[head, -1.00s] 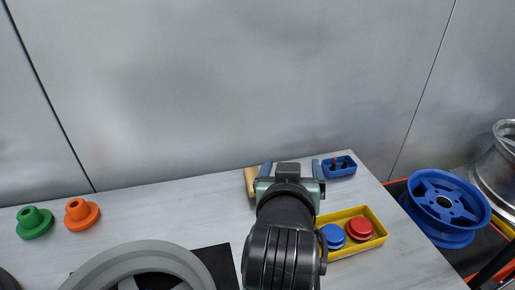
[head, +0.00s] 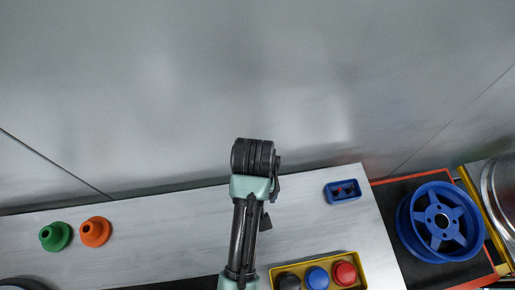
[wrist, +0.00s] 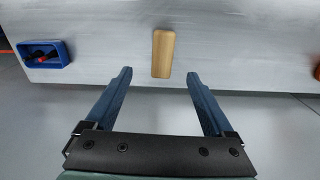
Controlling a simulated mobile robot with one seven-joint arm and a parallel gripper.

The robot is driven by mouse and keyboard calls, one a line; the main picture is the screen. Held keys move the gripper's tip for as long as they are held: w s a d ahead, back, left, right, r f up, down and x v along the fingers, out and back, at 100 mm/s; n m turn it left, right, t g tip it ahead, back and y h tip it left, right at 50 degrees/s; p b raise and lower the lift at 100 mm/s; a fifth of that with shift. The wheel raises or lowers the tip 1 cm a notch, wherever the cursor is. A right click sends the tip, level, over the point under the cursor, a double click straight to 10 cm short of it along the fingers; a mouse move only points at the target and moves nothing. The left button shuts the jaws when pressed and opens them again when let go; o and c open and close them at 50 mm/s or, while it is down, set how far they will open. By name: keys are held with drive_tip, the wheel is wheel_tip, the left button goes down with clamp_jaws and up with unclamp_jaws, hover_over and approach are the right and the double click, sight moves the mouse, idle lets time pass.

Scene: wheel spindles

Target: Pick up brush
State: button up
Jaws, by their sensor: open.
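The brush shows in the wrist view as a tan wooden block (wrist: 163,53) with rounded corners, lying on the pale table. I see no bristles. My gripper (wrist: 158,75) is open and empty, its two blue-grey fingers spread wide. In the wrist view the brush lies just beyond the fingertips, roughly centred between them and apart from both. In the head view my arm covers the brush, and the gripper fingers are hidden too.
A blue tray (head: 343,191) with small red and dark items stands right of my arm; the wrist view shows it too (wrist: 43,54). A yellow bin (head: 318,262) holds round knobs. Green (head: 55,236) and orange (head: 95,231) spindles stand left. A blue wheel (head: 440,222) is far right.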

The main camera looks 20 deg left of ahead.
drive_tip(key=f, duration=0.7)
drive_tip(key=shift+s, duration=0.25)
drive_tip(key=shift+a+f+p, duration=0.15)
drive_tip(key=shift+f+p, duration=0.2)
drive_tip(key=shift+f, duration=2.5)
clamp_jaws()
wheel_tip(320, 180, up, 10)
drive_tip(key=shift+r, duration=0.1)
